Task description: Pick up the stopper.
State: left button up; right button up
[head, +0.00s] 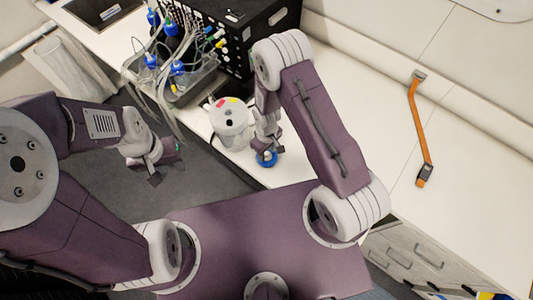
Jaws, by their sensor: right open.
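A small round blue piece (267,160), which looks like the stopper, sits on the white bench near its front edge. My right gripper (266,151) reaches down from above, directly over it. Its jaws are open, and the fingertips are at or just above the blue piece; I cannot tell if they touch it. The fingers partly cover the piece. My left gripper (167,165) hangs over the dark floor in front of the bench. Its fingers look apart, with nothing between them.
A whitish container (229,122) with coloured marks on its top stands just left of my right gripper. Behind it are blue-capped bottles (172,68) with tubing and a black unit (240,40). An orange strap-like tool (419,130) lies at right; the bench between is clear.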

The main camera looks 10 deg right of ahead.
jog(key=shift+f, duration=0.15)
grip_shut()
